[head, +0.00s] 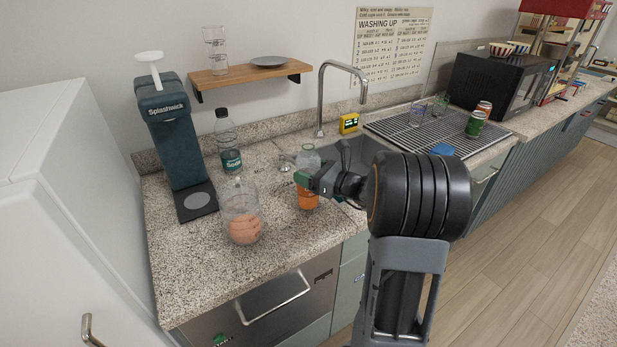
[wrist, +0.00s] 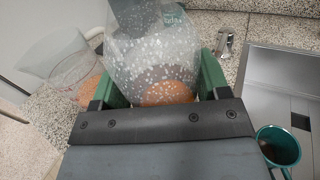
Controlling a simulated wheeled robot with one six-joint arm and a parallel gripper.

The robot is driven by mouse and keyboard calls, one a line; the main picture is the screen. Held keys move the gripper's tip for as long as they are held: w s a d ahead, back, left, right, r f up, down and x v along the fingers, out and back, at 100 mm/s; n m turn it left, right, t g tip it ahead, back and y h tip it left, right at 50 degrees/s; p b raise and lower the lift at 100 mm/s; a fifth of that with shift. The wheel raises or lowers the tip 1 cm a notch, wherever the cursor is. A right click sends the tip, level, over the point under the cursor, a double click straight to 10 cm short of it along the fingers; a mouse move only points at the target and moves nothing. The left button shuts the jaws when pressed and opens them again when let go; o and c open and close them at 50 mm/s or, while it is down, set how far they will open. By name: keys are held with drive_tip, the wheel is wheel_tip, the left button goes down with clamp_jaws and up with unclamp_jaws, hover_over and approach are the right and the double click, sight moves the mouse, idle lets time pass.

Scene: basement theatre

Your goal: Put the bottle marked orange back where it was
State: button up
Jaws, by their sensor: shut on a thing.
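My gripper (head: 309,183) is shut on a clear bottle (head: 308,158) with orange liquid in its lower part, near the counter's front edge left of the sink. The bottle looks roughly upright; I cannot tell whether its base touches the counter. In the wrist view the clear, bubble-speckled bottle (wrist: 152,60) stands between the green fingers (wrist: 165,80), its orange liquid low down. No orange mark is readable on it. A clear measuring jug (head: 241,215) with orange contents stands on the counter to its left.
A capped bottle with a green soda label (head: 229,145) stands behind the jug, beside the dark Splashwick machine (head: 170,130). The tap (head: 321,100) and sink (head: 365,150) lie behind and right. A wooden shelf (head: 225,78) hangs above. A teal cup (wrist: 278,148) shows at the wrist view's right.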

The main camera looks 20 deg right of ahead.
drive_tip(key=shift+f, duration=0.85)
drive_tip(key=shift+f, duration=0.2)
drive_tip(key=o, duration=1.2)
drive_tip(key=shift+r, duration=0.15)
